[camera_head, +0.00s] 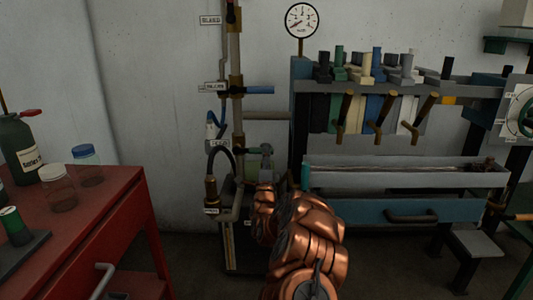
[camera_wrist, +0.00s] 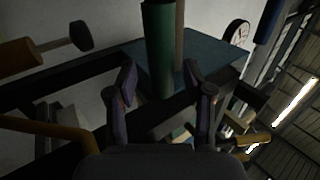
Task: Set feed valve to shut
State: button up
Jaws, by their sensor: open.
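A vertical pipe (camera_head: 236,60) with labelled valves stands left of centre in the head view.
A rack with several coloured blocks and brass levers (camera_head: 380,125) stands right of my arm, above a trough (camera_head: 410,176) and blue drawer (camera_head: 380,210). A round gauge (camera_head: 302,20) is above. A red cabinet (camera_head: 110,200) with bottles and jars is at the left.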

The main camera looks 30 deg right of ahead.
jog(key=v, duration=1)
jog(key=shift+s, duration=0.2)
jog(key=shift+a+f, duration=0.1)
jog(key=shift+a, duration=0.05)
jog(key=w+a+r+n+g+y+p, duration=0.1)
jog(key=w+a+r+n+y+p, duration=0.25)
jog(key=a+n+y, duration=0.2)
jog(key=w+a+r+n+y+p, duration=0.25)
jog(key=a+r+n+y, duration=0.2)
jog(key=a, duration=0.25)
jog(key=s+a+r+n+g+y+p, duration=0.4)
jog(key=s+a+n+g+y+p, duration=0.25)
jog(key=a, duration=0.45)
jog(key=s+r+n+g+h+p, duration=0.1)
jog(key=s+r+g+p, duration=0.3)
jog(key=s, duration=1.2)
jog(key=s+a+r+n+g+h+p, duration=0.1)
jog(key=s+r+n+g+p, duration=0.3)
jog(key=s, duration=1.3)
jog(key=s+r+n+g+h+p, duration=0.1)
jog(key=s+r+n+g+p, duration=0.2)
jog(key=s, duration=1.3)
jog(key=r+g+p, duration=0.1)
jog(key=g+p, duration=0.2)
jog(key=g, duration=0.1)
jog(key=shift+s+a+p, duration=0.3)
jog(key=shift+s+p, duration=0.05)
jog(key=shift+s, duration=0.05)
